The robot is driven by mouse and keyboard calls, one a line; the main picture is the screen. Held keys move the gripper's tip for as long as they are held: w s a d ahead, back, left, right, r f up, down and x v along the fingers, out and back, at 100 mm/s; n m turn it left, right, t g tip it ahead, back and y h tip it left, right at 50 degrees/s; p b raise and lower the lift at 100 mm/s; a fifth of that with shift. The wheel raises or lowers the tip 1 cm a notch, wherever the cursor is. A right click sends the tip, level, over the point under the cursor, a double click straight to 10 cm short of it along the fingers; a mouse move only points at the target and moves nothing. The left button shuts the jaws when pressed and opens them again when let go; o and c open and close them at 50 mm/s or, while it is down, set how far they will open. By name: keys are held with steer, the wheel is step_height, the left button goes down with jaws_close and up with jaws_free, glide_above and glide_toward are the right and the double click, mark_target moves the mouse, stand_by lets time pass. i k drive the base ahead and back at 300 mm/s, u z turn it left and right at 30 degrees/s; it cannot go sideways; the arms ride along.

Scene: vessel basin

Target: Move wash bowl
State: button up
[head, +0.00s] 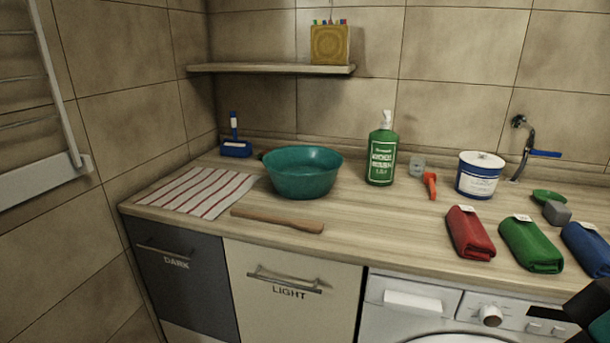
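The wash bowl (303,182) is a round teal basin. It stands upright on the wooden counter left of the middle, and its inside looks empty. A striped cloth (195,192) lies flat to its left and a wooden stick (277,221) lies in front of it. Part of my arm or gripper (592,312) shows as a dark shape at the lower right edge, far from the bowl. Its fingers cannot be made out.
A green bottle (381,158) stands right of the bowl, with a glass, an orange item and a white-blue tub (480,175) beyond. A blue brush (235,145) stands behind the cloth. Folded red (470,233), green and blue towels lie at right. A shelf (270,69) hangs above.

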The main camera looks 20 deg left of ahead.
mark_target(303, 173)
steer(key=k, duration=0.65)
steer(key=u, duration=0.55)
steer(key=i, duration=0.45)
steer(key=u, duration=1.05)
steer(key=i, duration=1.4)
steer(key=z, duration=0.85)
steer(key=i, duration=0.6)
steer(key=z, duration=0.75)
